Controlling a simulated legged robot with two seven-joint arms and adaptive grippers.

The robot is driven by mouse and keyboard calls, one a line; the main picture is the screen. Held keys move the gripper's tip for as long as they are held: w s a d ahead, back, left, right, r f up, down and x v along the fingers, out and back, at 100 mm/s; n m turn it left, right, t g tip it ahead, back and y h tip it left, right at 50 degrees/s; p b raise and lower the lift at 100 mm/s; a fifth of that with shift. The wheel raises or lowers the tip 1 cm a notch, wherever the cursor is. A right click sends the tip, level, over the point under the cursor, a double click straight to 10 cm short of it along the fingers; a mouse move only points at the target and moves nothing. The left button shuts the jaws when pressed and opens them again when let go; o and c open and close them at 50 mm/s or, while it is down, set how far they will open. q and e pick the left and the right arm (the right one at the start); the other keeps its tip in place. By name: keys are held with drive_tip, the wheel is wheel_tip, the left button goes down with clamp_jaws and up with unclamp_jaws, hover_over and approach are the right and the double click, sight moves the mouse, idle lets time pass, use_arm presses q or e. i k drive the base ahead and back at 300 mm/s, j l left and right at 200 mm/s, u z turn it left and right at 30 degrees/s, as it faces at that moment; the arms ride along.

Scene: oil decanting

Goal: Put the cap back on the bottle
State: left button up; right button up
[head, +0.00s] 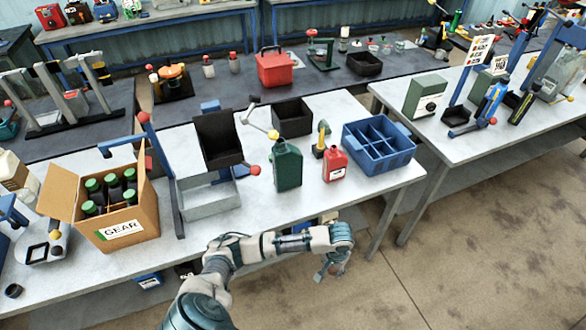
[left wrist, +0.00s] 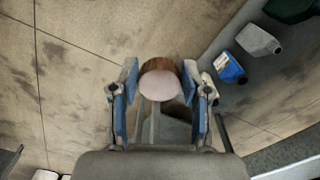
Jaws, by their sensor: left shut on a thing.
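A dark green bottle (head: 287,168) stands upright on the light bench, with a smaller red bottle (head: 335,165) to its right. Whether either neck is bare is too small to tell. In the head view the cap cannot be made out. My right gripper is not in view.
A blue divided crate (head: 405,158) stands right of the red bottle. An open cardboard box (head: 146,225) holds several bottles at left. A dark funnel-like bin on a stand (head: 218,140) rises left of the green bottle. The left wrist view shows a blue jug (left wrist: 229,68) and a grey jug (left wrist: 258,41).

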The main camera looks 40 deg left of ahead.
sight(288, 160)
drive_tip(key=u, duration=1)
drive_tip(key=l+u, duration=0.1)
drive_tip(key=u, duration=0.4)
drive_tip(key=i+l+u, duration=0.1)
drive_tip(key=u, duration=0.4)
drive_tip(key=l+u, duration=0.2)
drive_tip(key=u, duration=0.3)
drive_tip(key=l+u, duration=0.15)
drive_tip(key=u, duration=0.35)
drive_tip(key=k+l+u, duration=0.1)
drive_tip(key=l+u, duration=0.25)
drive_tip(key=k+l+u, duration=0.3)
drive_tip(key=l, duration=0.15)
drive_tip(key=k+l+u, duration=0.1)
drive_tip(key=l+u, duration=0.25)
drive_tip(key=k+l+u, duration=0.3)
drive_tip(key=k+l, duration=0.5)
